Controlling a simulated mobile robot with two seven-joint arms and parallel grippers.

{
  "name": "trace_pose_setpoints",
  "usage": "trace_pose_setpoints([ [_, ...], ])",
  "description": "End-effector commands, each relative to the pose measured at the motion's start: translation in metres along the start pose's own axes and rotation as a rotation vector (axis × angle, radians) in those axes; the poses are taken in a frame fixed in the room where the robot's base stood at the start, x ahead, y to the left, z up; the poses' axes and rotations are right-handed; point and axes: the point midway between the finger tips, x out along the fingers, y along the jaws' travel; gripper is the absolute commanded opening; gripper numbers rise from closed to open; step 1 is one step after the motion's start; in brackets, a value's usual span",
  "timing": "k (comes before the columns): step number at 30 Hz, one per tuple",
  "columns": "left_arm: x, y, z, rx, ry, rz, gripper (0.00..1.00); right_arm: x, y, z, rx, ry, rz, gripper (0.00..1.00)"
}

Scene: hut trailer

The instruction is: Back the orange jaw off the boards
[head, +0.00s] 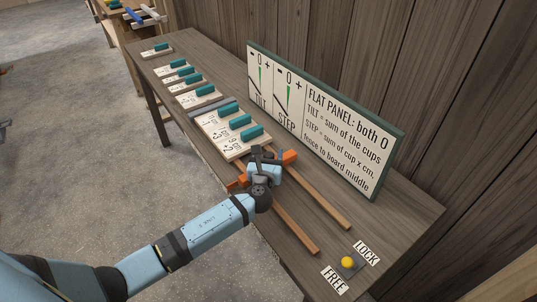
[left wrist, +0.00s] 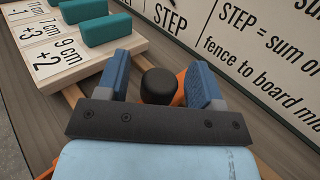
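The orange jaw (head: 289,157) lies across two wooden rails on the bench, mostly hidden under my left gripper (head: 264,157). Its other end (head: 237,184) shows at the left. In the left wrist view a black knob (left wrist: 158,86) stands between the two blue fingers of my open gripper (left wrist: 158,72), with gaps on both sides. Orange (left wrist: 181,88) shows behind the knob. The nearest pale boards (head: 232,150), topped with teal blocks, lie just beyond the jaw; whether they touch cannot be told. My right gripper is not in view.
A yellow knob (head: 347,262) sits between LOCK and FREE labels at the bench's near end. A framed sign (head: 325,125) stands along the back by the plank wall. More boards (head: 180,74) lie farther along. The rails (head: 290,225) are bare toward the near end.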

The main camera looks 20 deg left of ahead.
Motion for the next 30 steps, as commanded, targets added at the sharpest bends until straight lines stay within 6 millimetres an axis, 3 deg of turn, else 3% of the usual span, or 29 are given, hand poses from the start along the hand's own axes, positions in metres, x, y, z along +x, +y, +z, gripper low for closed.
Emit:
trace_pose_setpoints([
  [6,-0.002,0.000,0.000,0.000,0.000,0.000,0.61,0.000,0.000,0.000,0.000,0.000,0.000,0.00],
  [10,-0.014,0.000,-0.002,0.000,0.001,0.000,0.61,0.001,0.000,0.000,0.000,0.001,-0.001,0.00],
  [24,-0.114,0.000,-0.001,-0.001,0.001,-0.001,0.61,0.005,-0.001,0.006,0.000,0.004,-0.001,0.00],
  [30,-0.135,0.000,-0.001,0.001,0.001,-0.001,0.61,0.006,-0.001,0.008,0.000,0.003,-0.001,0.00],
])
